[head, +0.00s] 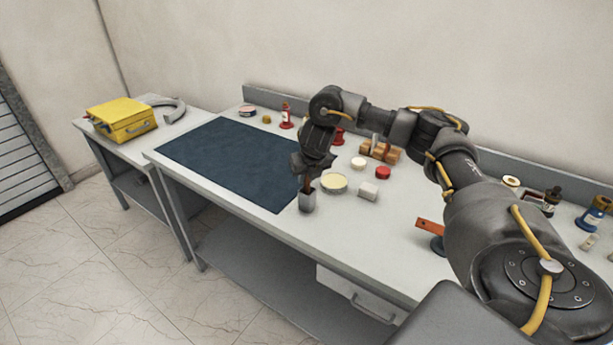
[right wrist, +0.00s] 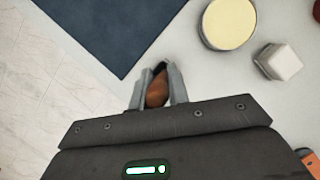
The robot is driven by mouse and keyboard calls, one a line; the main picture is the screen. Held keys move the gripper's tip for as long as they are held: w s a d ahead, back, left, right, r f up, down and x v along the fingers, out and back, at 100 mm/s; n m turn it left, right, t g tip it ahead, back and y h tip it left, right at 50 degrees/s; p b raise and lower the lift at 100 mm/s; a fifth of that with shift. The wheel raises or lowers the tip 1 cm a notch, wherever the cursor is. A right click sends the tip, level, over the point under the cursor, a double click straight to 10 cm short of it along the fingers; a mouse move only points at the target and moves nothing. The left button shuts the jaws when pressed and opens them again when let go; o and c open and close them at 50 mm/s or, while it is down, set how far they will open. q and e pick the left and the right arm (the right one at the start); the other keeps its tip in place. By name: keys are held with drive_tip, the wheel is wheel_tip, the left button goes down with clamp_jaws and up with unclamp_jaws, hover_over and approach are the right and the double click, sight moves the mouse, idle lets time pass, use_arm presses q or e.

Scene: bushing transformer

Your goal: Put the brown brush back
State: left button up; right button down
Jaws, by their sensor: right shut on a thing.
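My right gripper (head: 306,174) points down above the front edge of the workbench, shut on the brown brush (head: 307,184). The brush's brown end also shows in the right wrist view (right wrist: 157,92), between two grey shapes. A small grey cup (head: 307,202) stands upright on the bench directly below the gripper. The brush's lower end is at the cup's mouth and seems to be inside it; how deep it goes is hidden. My left gripper is not in view.
A dark blue mat (head: 228,160) lies left of the cup. A round cream-topped tin (head: 334,183), a white block (head: 368,192) and a red-lidded jar (head: 383,172) stand to the right. A wooden block holder (head: 380,151) is behind. A yellow case (head: 122,119) sits on the side table.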

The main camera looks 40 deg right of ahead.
drive_tip(key=c, duration=1.3)
unclamp_jaws()
drive_tip(key=shift+d+f, duration=0.1)
drive_tip(key=shift+c, duration=0.2)
drive_tip(key=shift+r, duration=0.55)
drive_tip(key=p+v, duration=0.3)
drive_tip(key=v, duration=0.8)
drive_tip(key=shift+r, duration=0.2)
drive_tip(key=shift+s, duration=0.1)
